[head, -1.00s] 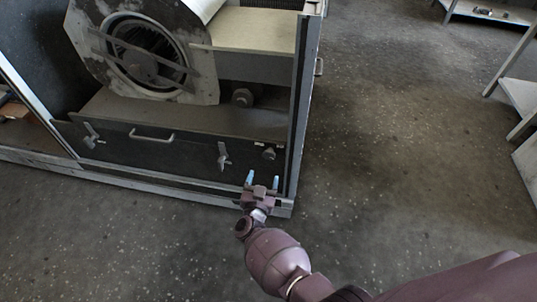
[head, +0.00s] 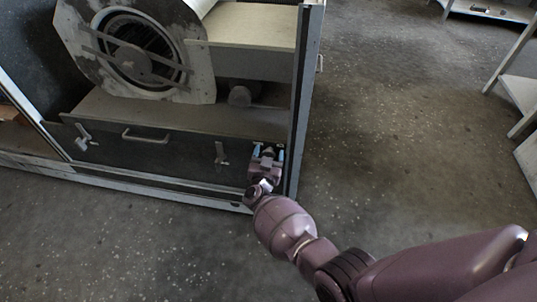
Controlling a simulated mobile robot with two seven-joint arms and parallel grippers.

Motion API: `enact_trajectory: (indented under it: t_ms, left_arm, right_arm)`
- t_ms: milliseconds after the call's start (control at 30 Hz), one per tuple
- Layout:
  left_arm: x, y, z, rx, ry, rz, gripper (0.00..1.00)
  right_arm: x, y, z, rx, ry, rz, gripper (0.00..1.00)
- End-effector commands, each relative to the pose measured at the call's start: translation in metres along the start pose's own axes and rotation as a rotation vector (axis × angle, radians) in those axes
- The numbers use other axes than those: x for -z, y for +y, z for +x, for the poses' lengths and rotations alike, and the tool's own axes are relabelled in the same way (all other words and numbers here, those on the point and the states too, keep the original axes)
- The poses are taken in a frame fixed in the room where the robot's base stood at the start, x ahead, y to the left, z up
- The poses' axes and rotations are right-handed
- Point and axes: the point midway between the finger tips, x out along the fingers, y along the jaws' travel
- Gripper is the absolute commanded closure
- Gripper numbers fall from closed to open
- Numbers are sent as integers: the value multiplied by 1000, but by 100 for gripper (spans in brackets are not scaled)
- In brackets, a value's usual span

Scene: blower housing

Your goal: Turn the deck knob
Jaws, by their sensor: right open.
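A small dark knob (head: 267,152) sits at the right end of the housing's dark front panel (head: 190,152). My right gripper (head: 268,154) is at this knob, with its pale blue fingertips open on either side of it. The gripper partly hides the knob, and I cannot tell whether the fingers touch it. A rounder grey knob-like part (head: 240,95) stands farther back, above the ledge and beside the blower. My left gripper is out of view.
The front panel carries a bar handle (head: 146,137), a left latch (head: 82,136) and a right latch (head: 221,154). The blower (head: 135,55) sits behind it. A frame post (head: 303,100) rises close to the right of my gripper. Open floor lies to the right, with shelving (head: 520,95) beyond.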

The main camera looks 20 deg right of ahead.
Motion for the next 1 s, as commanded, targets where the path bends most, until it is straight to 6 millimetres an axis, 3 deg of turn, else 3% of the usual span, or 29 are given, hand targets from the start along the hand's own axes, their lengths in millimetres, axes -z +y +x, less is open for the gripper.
enact_trajectory:
  t_ms: [67,400,567,800,1000]
  left_arm:
    - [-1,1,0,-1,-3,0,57]
    - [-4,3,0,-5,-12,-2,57]
    - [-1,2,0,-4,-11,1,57]
    - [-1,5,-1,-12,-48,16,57]
    - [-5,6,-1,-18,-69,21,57]
  right_arm:
    - [0,0,0,0,0,0,31]
    - [0,0,0,0,0,0,81]
    - [2,-1,0,-2,1,-40,81]
    - [3,-2,1,-1,1,-283,81]
    - [0,-2,0,0,-1,-390,81]
